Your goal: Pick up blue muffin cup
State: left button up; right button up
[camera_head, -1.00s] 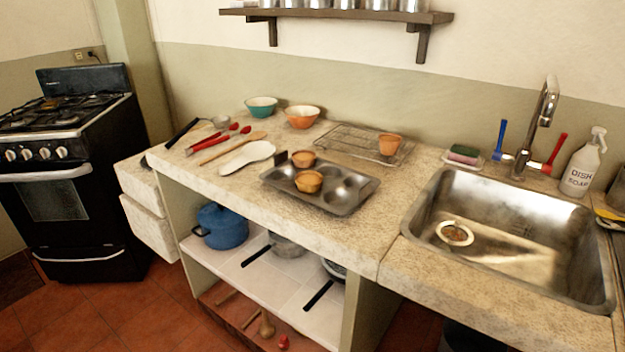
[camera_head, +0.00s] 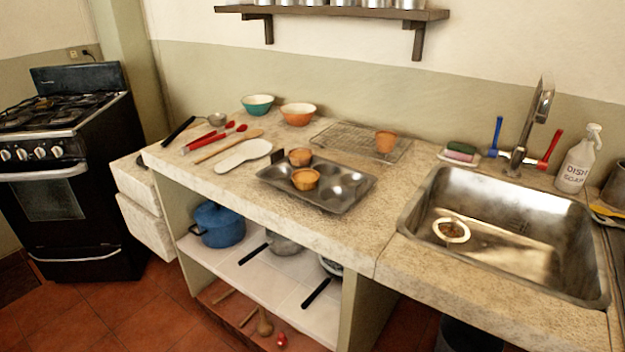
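I see no cup that is clearly blue. Two orange-brown muffin cups sit in the muffin tin (camera_head: 343,203) on the counter: one in a front compartment (camera_head: 305,179) and one in a back left compartment (camera_head: 300,157). A third orange-brown cup (camera_head: 386,142) stands upright on the wire cooling rack (camera_head: 340,139) behind the tin. Neither of my grippers is in view.
A teal bowl (camera_head: 257,105) and an orange bowl (camera_head: 298,114) stand at the back. Utensils and a white spoon rest (camera_head: 243,155) lie left of the tin. The sink (camera_head: 400,222) is at right. The front counter strip is clear.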

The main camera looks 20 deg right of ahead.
aim_at(298, 156)
jog(key=z, duration=0.4)
jog(key=i+j+z, duration=0.1)
jog(key=z, duration=0.3)
jog(key=j+z, duration=0.15)
jog(key=z, duration=0.25)
jog(key=j+z, duration=0.65)
jog(key=j, duration=0.15)
jog(key=j+z, duration=0.15)
jog(key=j, duration=0.3)
jog(key=k+j+z, duration=0.15)
jog(key=j, duration=0.3)
